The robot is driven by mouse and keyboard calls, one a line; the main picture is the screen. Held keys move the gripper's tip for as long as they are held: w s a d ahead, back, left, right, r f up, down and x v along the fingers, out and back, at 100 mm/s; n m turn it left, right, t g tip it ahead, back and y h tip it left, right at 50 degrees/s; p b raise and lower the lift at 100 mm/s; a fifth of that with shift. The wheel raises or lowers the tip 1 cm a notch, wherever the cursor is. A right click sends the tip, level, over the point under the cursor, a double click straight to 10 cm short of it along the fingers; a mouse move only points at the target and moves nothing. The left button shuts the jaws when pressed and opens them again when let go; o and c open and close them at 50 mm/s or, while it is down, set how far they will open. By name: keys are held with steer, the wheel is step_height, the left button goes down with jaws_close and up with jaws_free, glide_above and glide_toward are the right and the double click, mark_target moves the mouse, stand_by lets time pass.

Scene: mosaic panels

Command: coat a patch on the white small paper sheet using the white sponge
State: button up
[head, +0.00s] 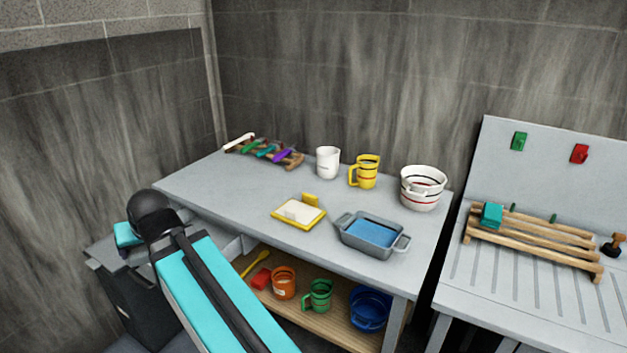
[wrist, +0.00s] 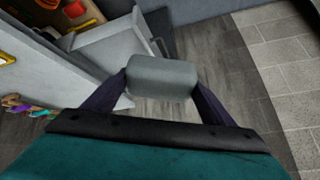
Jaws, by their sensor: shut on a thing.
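My gripper (wrist: 162,92) is shut on a pale grey-white block, which looks like the white sponge (wrist: 163,72), in the wrist view. Its two dark fingers press on the block's left and right ends. The block is in the air over the floor, beside the grey table. In the head view my arm reaches to the table's left end, and the gripper itself is hidden there. I cannot make out a white small paper sheet in either view.
The grey table (head: 205,200) holds a yellow tray with white contents (head: 300,227), a grey tub of blue (head: 370,250), a white cup (head: 328,162), a yellow mug (head: 367,172), a striped bowl (head: 422,190) and a tool rack (head: 290,160). An open drawer (wrist: 115,42) juts out.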

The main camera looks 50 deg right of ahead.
steer(key=w+d+p, duration=0.2)
steer(key=w+d, duration=0.1)
steer(key=d, duration=1.1)
steer(key=s+d+g+p, duration=0.1)
steer(key=s+d+p, duration=0.2)
steer(key=d, duration=1.7)
steer(key=s+d+m+g+h+p, duration=0.1)
steer(key=s+d, duration=0.5)
steer(key=d, duration=1.4)
steer(key=shift+d+f+g+p, duration=0.3)
steer(key=shift+g+p, duration=0.3)
steer(key=shift+p, duration=0.3)
steer(key=shift+f, duration=0.1)
steer(key=shift+w+f+b, duration=0.1)
steer(key=shift+f+b, duration=1.1)
steer(key=shift+f, duration=1.2)
steer(key=shift+a, duration=0.2)
